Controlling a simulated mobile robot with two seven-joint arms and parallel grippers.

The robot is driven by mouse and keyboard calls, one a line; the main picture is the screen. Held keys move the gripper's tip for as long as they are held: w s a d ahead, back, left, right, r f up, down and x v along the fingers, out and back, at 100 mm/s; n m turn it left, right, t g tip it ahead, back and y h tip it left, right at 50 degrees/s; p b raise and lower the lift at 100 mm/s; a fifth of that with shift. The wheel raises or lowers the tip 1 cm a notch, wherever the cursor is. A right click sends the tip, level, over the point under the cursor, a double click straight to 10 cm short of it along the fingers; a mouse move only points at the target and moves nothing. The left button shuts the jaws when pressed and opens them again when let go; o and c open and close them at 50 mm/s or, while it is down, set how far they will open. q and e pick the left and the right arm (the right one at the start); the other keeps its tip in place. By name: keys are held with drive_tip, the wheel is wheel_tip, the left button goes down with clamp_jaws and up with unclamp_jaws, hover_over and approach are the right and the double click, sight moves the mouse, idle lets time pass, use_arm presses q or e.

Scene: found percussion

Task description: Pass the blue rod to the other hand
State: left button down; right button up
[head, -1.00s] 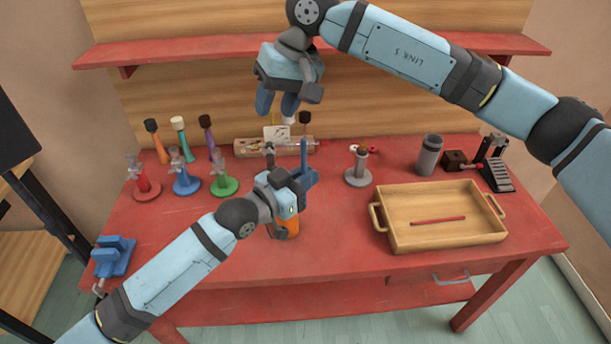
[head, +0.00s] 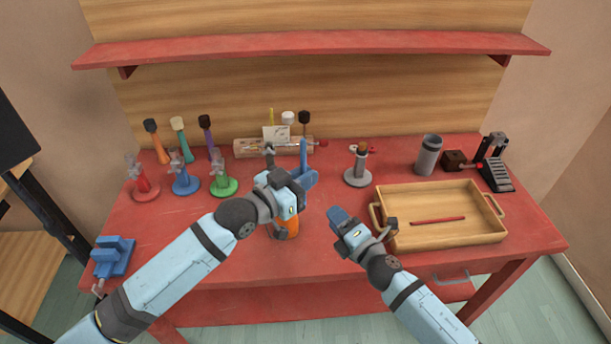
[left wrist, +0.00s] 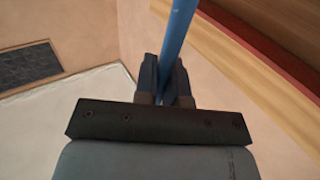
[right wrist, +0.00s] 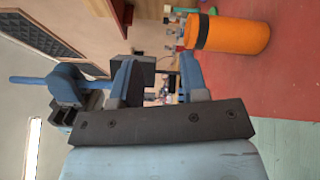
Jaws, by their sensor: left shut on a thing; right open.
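The blue rod (head: 303,152) stands roughly upright in my left gripper (head: 302,181), above the middle of the table. In the left wrist view the rod (left wrist: 178,28) runs up from between the closed left fingers (left wrist: 165,78). My right gripper (head: 338,216) is open and empty, lower and to the right of the left one, apart from the rod. In the right wrist view its fingers (right wrist: 158,78) are spread, and the rod (right wrist: 32,80) lies off to the left, outside them.
An orange cylinder (head: 289,226) with a dark band stands on the red table below my left gripper. A wooden tray (head: 450,239) holding a red stick is right of my right gripper. A grey stand (head: 358,178) is behind.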

drive_tip(key=s+d+f+m+g+h, duration=0.2)
drive_tip(key=s+f+m, duration=0.5)
drive_tip(key=s+m, duration=0.4)
drive_tip(key=s+d+f+m+g+h, duration=0.3)
drive_tip(key=s+d+f+m, duration=0.2)
drive_tip(key=s+m, duration=0.7)
drive_tip(key=shift+s+d+f+m+h, duration=0.3)
drive_tip(key=shift+s+d+f+h, duration=0.1)
drive_tip(key=shift+s+f, duration=0.7)
drive_tip(key=shift+s+r, duration=0.1)
drive_tip(key=shift+r, duration=0.05)
